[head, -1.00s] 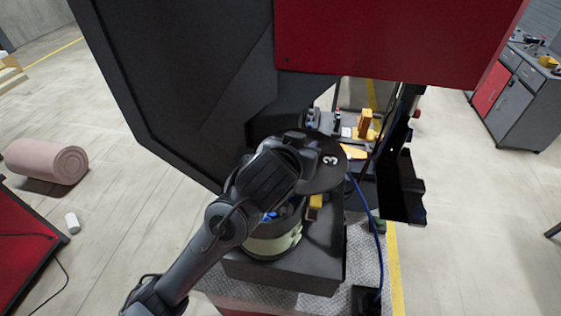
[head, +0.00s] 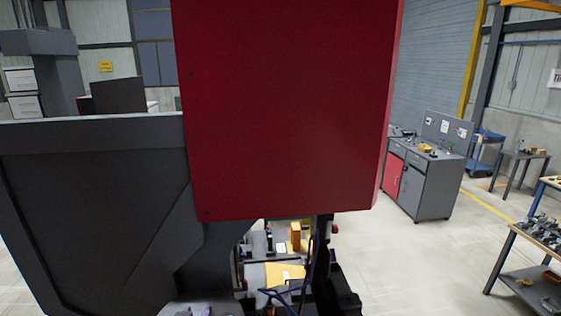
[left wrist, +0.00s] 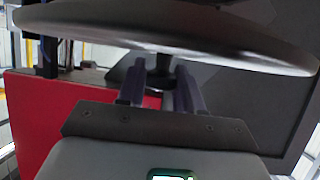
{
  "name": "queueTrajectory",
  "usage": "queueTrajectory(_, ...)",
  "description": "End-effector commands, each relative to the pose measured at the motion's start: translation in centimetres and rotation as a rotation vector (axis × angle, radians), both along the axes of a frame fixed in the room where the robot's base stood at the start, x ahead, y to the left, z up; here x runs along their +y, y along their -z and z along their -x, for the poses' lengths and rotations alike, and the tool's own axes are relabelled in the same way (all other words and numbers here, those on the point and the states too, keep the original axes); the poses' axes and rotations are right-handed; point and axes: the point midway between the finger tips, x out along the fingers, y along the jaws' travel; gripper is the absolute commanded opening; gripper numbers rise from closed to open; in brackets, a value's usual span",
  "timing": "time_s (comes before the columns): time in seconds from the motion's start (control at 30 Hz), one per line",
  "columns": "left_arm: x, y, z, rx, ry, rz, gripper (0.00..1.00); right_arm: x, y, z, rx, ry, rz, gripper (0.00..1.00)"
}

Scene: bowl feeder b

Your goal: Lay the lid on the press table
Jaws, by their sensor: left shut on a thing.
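The lid (left wrist: 190,32) is a wide grey disc that spans the top of the left wrist view, seen nearly edge-on. My left gripper (left wrist: 160,78) is just below it, its two fingers on either side of a dark stem under the disc, shut on the lid. In the head view the lid does not show clearly; only a small grey part shows at the bottom edge, and I cannot tell what it is. I cannot pick out the press table for certain. My right gripper is in neither view.
A big red machine housing (head: 285,110) fills the middle of the head view, with a dark grey panel (head: 90,210) to its left. Under the housing are yellow parts (head: 287,272) and cables. A grey cabinet (head: 433,185) and a parts bench (head: 535,240) stand right, with open floor between.

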Motion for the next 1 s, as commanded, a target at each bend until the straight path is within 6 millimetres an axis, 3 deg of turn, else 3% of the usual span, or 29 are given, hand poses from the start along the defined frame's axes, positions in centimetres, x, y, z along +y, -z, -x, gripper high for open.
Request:
queueTrajectory(0.17, 2.5, -2.0, 1.1, 0.000, -0.007, 0.011, 0.00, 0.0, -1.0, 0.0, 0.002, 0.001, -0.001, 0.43)
queueTrajectory(0.4, 3.4, -4.3, 1.5, -0.002, 0.016, 0.009, 0.00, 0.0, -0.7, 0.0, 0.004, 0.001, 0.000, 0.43)
queueTrajectory(1.0, 3.2, -4.7, 1.5, -0.003, 0.041, 0.000, 0.00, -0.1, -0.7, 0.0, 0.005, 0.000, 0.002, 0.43)
